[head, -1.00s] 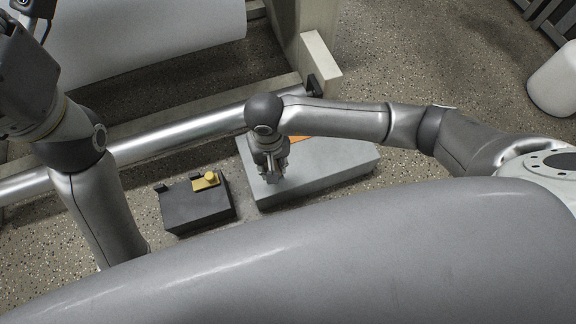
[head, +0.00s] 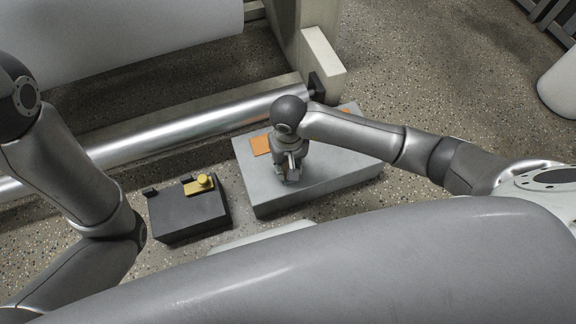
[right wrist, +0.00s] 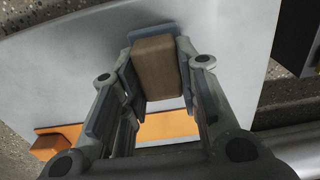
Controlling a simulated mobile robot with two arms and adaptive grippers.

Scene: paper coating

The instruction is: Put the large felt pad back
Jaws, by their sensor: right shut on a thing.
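The large felt pad appears to be the tan-brown block (right wrist: 157,68) in the right wrist view, between the fingertips. My right gripper (right wrist: 160,75) is shut on it. In the head view my right gripper (head: 291,176) points down over the light grey block (head: 325,182), near its front left part. I cannot tell whether the pad touches the block's top. An orange panel (head: 260,144) lies on the block's top behind the gripper; it also shows in the right wrist view (right wrist: 168,126). My left gripper is out of view; only its arm shows at the left.
A dark box (head: 190,218) with a yellow knobbed piece (head: 203,183) stands left of the grey block. A silver roller (head: 190,127) runs behind both. A pale machine frame (head: 322,60) rises at the back.

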